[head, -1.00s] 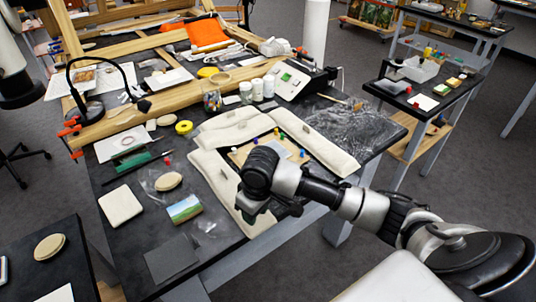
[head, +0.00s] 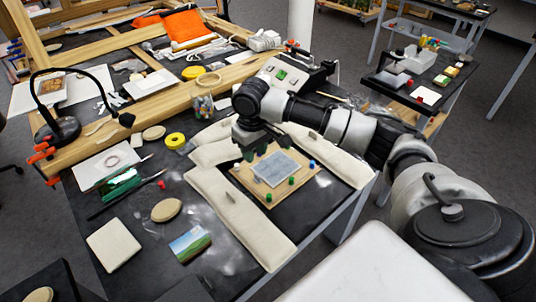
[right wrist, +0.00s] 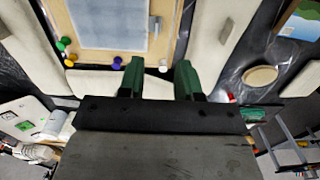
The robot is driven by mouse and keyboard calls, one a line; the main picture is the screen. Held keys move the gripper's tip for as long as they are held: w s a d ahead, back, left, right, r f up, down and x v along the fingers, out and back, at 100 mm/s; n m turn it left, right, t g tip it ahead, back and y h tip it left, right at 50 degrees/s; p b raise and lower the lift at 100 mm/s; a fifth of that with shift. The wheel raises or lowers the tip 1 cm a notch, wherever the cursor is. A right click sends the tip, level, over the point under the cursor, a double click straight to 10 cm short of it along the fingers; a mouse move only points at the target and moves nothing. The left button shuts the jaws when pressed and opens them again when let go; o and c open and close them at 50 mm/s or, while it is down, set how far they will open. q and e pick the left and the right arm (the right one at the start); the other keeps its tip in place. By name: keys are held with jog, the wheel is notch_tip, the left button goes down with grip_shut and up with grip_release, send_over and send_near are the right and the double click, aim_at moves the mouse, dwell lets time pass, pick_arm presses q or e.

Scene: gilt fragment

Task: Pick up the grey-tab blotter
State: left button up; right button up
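A pale grey-blue sheet (head: 275,168), perhaps the blotter, lies on a wooden board (head: 301,180) with coloured pegs around it. It also shows in the right wrist view (right wrist: 108,22). Long cream pads with small grey tabs surround the board, one on the left (head: 245,222) and one on the right (head: 335,160); I cannot tell which thing is the grey-tab blotter. My right gripper (head: 262,151) is over the board's far left edge. Its green fingers (right wrist: 158,78) are apart with nothing between them. My left gripper is out of view.
A cream square pad (head: 113,245), an oval wooden disc (head: 166,210) and a small landscape picture (head: 190,243) lie at the left. A jar of coloured bits (head: 203,107) and a boxy device (head: 292,77) stand behind. A desk lamp (head: 60,128) is at far left.

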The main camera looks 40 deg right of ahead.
send_over(257, 175)
jog(key=f, duration=0.4)
jog(key=shift+s+a, duration=0.2)
jog(key=shift+s, duration=0.1)
jog(key=shift+f+p, duration=0.3)
jog(key=shift+f, duration=0.05)
jog(key=f, duration=0.2)
jog(key=f+p, duration=0.1)
jog(key=shift+w+d+f, duration=0.25)
jog(key=shift+w+f, duration=0.05)
jog(key=shift+f, duration=0.55)
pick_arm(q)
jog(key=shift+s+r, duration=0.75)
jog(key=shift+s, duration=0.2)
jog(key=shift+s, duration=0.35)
pick_arm(e)
grip_shut()
